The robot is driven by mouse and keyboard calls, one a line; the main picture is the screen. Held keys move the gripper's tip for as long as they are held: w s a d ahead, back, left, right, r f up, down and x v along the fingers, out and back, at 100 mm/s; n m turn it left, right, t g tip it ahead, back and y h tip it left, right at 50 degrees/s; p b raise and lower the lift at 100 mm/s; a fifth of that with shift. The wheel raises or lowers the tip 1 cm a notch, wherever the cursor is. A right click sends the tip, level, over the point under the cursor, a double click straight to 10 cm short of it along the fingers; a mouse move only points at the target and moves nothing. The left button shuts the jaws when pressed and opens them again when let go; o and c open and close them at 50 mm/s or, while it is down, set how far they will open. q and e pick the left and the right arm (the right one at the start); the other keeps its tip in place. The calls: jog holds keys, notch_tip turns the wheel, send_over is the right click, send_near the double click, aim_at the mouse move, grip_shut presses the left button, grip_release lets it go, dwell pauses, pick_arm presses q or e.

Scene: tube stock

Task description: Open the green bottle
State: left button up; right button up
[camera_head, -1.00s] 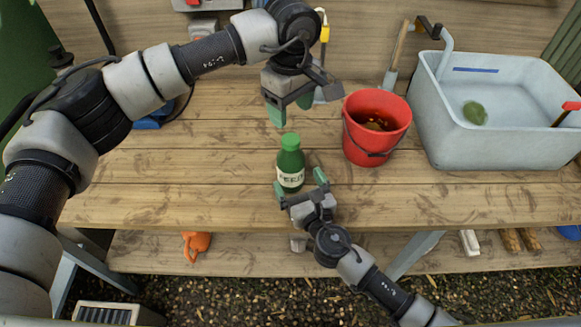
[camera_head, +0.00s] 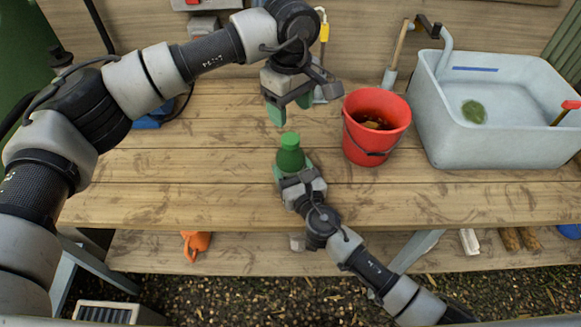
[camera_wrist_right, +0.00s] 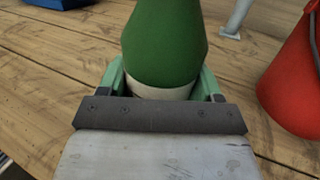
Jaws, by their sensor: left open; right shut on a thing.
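The green bottle (camera_head: 290,156) stands upright on the wooden bench with its green cap (camera_head: 290,139) on. My right gripper (camera_head: 292,172) is shut on the bottle's lower body from the front, hiding its white label in the head view. In the right wrist view the green bottle (camera_wrist_right: 165,42) rises between the green fingers of my right gripper (camera_wrist_right: 160,85), with a strip of the label showing. My left gripper (camera_head: 290,108) is open and empty, pointing down above and behind the bottle, apart from the cap.
A red bucket (camera_head: 366,143) with brownish contents stands to the right of the bottle; it also shows in the right wrist view (camera_wrist_right: 290,85). A pale sink (camera_head: 440,130) stands further right.

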aim_at(290, 138)
jog(key=c, duration=0.7)
pick_arm(q)
jog(key=shift+m, duration=0.4)
pick_arm(e)
grip_shut()
pick_arm(q)
jog(key=m, duration=1.2)
jog(key=shift+f+m, duration=0.4)
jog(key=shift+f, duration=3.6)
